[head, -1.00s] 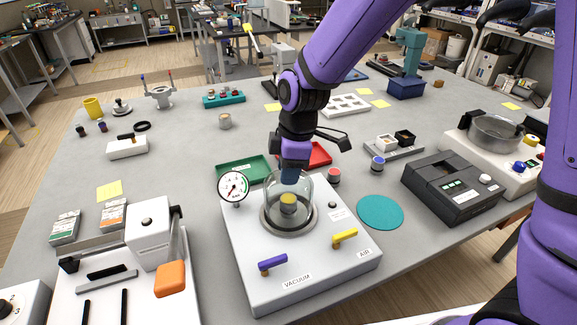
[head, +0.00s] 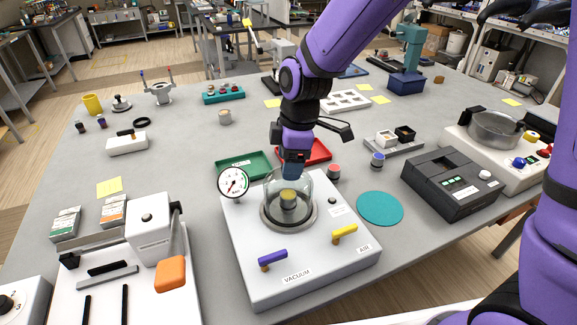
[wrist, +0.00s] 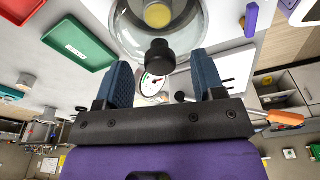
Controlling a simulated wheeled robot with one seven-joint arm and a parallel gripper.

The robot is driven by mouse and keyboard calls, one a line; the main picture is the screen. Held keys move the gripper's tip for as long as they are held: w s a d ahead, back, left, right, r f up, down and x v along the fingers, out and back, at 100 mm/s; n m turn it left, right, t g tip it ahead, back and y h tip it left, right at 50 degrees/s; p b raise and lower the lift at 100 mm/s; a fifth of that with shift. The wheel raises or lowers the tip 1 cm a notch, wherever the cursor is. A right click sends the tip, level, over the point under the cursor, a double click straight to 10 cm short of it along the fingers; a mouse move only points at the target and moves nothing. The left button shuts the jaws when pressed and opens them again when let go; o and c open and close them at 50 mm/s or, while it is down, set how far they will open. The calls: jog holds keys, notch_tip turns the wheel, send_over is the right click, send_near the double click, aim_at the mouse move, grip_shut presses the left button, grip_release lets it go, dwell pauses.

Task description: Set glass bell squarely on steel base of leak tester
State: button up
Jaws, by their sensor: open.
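The clear glass bell (head: 270,192) stands over the steel base (head: 268,222) of the leak tester (head: 318,258), around a yellow-topped part (head: 288,196). It looks upright and about centred, but I cannot tell whether its rim lies flat all round. My gripper (head: 292,172) is just above the bell, hiding its top. In the wrist view, the blue fingers of my gripper (wrist: 161,68) are apart, and the bell's black knob (wrist: 159,56) shows between and beyond their tips, touching neither. The bell's dome (wrist: 128,30) lies beyond the knob.
A pressure gauge (head: 233,183) stands close to the bell's left. Purple (head: 272,258) and yellow (head: 345,234) levers are in front. Green (head: 243,166) and red (head: 318,151) trays lie behind the tester. A teal disc (head: 380,208) lies to the right. Air above the tester's front is free.

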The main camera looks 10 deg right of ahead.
notch_tip(320, 180, up, 9)
jog(key=d, duration=0.1)
jog(key=shift+d, duration=0.15)
jog(key=shift+s+f, duration=0.1)
jog(key=shift+f, duration=0.05)
